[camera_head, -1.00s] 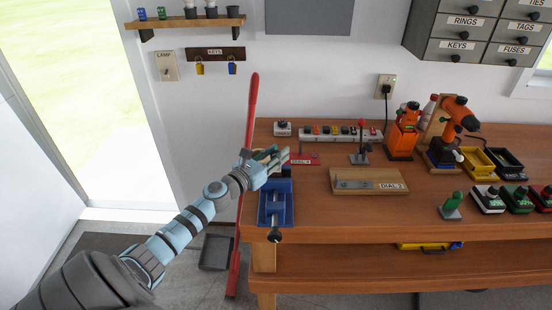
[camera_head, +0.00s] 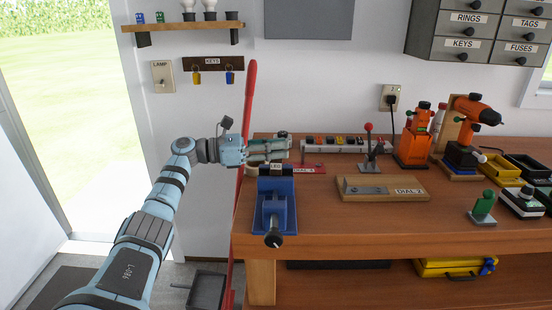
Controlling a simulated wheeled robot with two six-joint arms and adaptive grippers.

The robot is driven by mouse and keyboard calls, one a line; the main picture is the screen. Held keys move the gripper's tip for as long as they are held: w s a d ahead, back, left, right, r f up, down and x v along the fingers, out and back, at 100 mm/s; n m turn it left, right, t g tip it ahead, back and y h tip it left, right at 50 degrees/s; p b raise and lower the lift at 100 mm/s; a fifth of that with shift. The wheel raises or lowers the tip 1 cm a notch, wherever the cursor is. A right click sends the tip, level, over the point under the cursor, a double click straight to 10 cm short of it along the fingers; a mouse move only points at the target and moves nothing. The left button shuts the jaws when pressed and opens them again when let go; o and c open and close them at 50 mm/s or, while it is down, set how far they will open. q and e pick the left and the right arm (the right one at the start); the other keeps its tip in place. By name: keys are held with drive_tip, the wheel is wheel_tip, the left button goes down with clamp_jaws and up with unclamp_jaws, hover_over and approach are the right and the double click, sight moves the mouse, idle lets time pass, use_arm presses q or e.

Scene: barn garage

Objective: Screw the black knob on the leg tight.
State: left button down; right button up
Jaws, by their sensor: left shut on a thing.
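My left gripper (camera_head: 284,150) reaches in from the left, level, above the back end of a blue vise (camera_head: 260,215) at the table's left end. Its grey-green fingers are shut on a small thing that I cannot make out. A black knob (camera_head: 274,239) shows at the front end of the vise, over the table edge, apart from the gripper. I cannot tell whether it belongs to the vise or a leg. My right gripper is not in view.
A red pole (camera_head: 250,100) stands upright just behind my left wrist. A power strip (camera_head: 335,146), a red-knobbed lever (camera_head: 370,150) and a DIAL 2 board (camera_head: 360,188) lie to the right. An orange drill (camera_head: 470,110) stands farther right. The table front between is bare.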

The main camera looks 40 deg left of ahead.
use_arm(q)
drive_tip(key=shift+f+h, duration=0.2)
drive_tip(key=shift+h, duration=0.1)
drive_tip(key=c, duration=1.2)
unclamp_jaws()
drive_tip(key=shift+r, duration=0.1)
drive_tip(key=v, duration=1.2)
drive_tip(key=shift+w+r, duration=0.1)
drive_tip(key=shift+r, duration=0.05)
